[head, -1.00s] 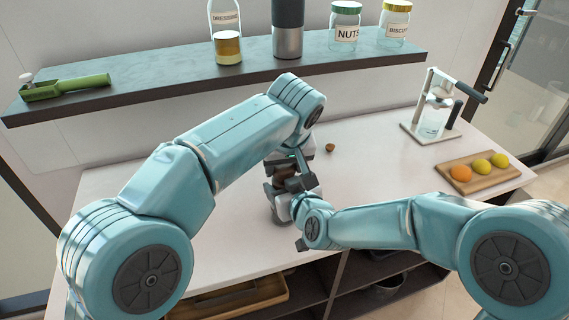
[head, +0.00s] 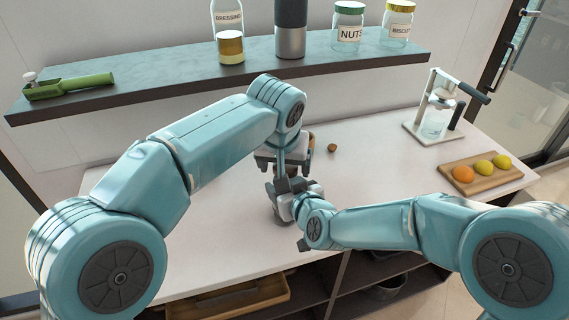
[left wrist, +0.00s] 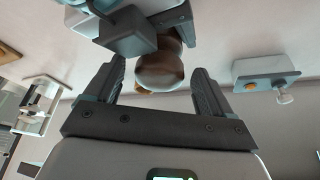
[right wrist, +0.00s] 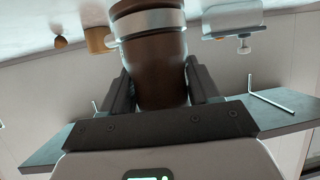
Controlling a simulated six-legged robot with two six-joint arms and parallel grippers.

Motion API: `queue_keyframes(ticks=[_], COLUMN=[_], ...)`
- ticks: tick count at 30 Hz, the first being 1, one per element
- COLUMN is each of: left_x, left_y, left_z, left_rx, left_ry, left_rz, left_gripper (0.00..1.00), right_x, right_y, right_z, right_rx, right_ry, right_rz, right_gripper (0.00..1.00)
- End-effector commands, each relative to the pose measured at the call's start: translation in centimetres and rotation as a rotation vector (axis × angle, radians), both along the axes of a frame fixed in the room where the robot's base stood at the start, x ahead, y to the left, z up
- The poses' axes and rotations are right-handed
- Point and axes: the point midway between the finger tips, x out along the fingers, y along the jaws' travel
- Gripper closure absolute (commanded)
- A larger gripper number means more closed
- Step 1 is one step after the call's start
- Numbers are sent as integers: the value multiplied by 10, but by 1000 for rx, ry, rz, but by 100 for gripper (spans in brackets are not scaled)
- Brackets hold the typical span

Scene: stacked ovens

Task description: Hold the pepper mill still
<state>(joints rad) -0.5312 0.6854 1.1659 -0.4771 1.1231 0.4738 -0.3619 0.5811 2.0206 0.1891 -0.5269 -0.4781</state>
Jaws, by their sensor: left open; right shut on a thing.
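The pepper mill is dark brown with a silver band in the right wrist view (right wrist: 160,72). My right gripper (right wrist: 160,88) is shut on it, with one finger on each side. In the head view my right gripper (head: 287,192) is over the counter, and the arms and grippers hide most of the mill. My left gripper (head: 284,160) is open just above the right one. In the left wrist view the mill's rounded brown end (left wrist: 160,72) shows between the open fingers, with a gap on both sides. I cannot tell how far beyond the fingertips it is.
A small brown nut (head: 332,148) lies on the white counter (head: 375,150). To the right are a juice press (head: 435,115) and a wooden board (head: 485,181) with an orange and lemons. A wall shelf (head: 150,88) holds a bottle, a dark cylinder, jars and a green tool.

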Motion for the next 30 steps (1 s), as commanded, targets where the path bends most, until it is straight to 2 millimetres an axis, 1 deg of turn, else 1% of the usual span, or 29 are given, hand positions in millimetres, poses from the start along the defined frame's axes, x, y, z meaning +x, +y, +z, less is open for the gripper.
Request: queue_keyframes(ticks=[2,5,8,15,19,24,30], left_x=[0,-3,-10,-31,-39,-45,-45], left_y=[0,0,1,4,6,7,7], left_z=[1,9,26,78,97,110,111], left_rx=[0,0,-2,-3,-1,-1,0], left_ry=[-1,-2,-4,-5,-2,-1,0], left_rz=[0,0,0,0,0,0,0], left_gripper=[17,17,17,17,17,17,17], right_x=[0,0,0,0,0,0,0], right_y=[0,0,0,0,0,0,0], right_z=[1,1,1,1,1,1,1], right_rx=[1,1,1,1,1,1,1], right_ry=[-2,-2,-2,-2,-2,-2,-3], right_rz=[0,0,0,0,0,0,0], right_gripper=[83,83,83,83,83,83,83])
